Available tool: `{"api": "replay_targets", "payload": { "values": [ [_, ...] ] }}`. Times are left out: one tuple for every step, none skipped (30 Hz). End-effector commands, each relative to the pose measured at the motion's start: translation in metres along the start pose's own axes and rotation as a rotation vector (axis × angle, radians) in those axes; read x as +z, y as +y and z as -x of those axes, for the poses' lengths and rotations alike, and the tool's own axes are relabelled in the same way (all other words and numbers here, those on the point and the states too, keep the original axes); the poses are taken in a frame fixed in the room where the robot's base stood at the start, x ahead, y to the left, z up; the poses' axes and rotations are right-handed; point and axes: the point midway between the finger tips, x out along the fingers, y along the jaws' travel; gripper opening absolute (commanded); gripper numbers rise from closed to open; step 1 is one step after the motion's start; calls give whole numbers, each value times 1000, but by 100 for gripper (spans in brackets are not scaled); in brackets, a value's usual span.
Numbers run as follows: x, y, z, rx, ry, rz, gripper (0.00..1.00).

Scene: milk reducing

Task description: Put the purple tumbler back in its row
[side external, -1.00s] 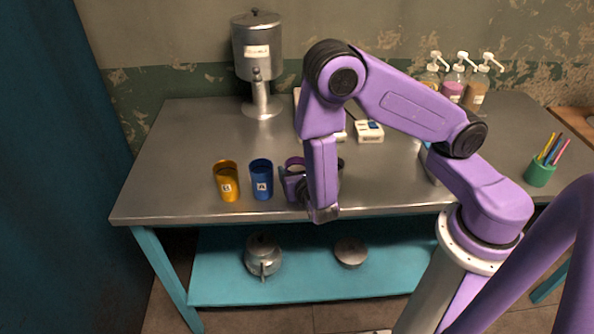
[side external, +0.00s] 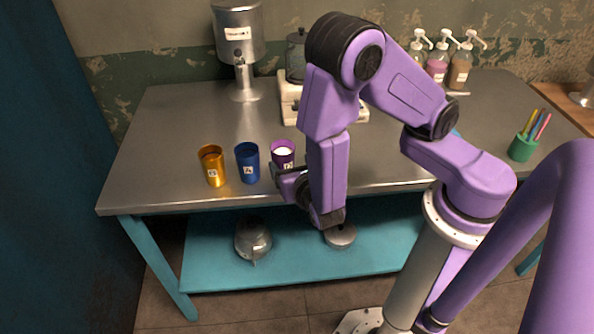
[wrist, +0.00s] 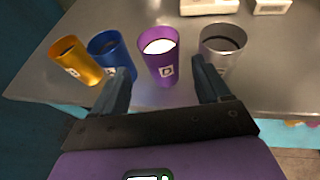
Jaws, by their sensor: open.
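The purple tumbler (side external: 284,162) stands upright on the steel table, just right of the blue tumbler (side external: 247,165). In the wrist view the purple tumbler (wrist: 160,68) shows a white filling and a letter D label. The orange tumbler (side external: 212,168) stands at the left end of the row. A silver tumbler (wrist: 220,59) with dark contents stands to the right of the purple one; my arm hides it in the side view. My gripper (wrist: 161,84) is open and empty, with its fingers on the near side of the purple tumbler, apart from it.
A steel dispenser (side external: 239,40) and a white appliance with a dark jar (side external: 296,58) stand at the back. Pump bottles (side external: 437,68) and a green pen cup (side external: 521,148) are at the right. The table between row and dispenser is clear.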

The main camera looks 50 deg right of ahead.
Motion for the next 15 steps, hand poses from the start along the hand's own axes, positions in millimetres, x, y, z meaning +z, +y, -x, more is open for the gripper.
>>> {"api": "replay_targets", "payload": {
  "values": [
    [0, 1, 9, 6, 1, 2, 76],
    [0, 1, 13, 6, 1, 1, 76],
    [0, 1, 18, 5, 0, 0, 76],
    [0, 1, 21, 5, 0, 0, 76],
    [0, 1, 24, 4, 0, 0, 76],
    [0, 1, 27, 4, 0, 1, 76],
    [0, 0, 29, 3, 0, 1, 76],
    [0, 0, 31, 1, 0, 0, 76],
    [0, 0, 32, 1, 0, 1, 76],
    [0, 0, 33, 1, 0, 1, 76],
    [0, 0, 34, 1, 0, 1, 76],
    [0, 0, 34, 0, 0, 0, 76],
    [0, -1, 35, -2, 2, -3, 76],
    [1, -2, 35, -7, 5, -9, 76],
    [3, -4, 35, -20, 12, -25, 76]
  ]
}}
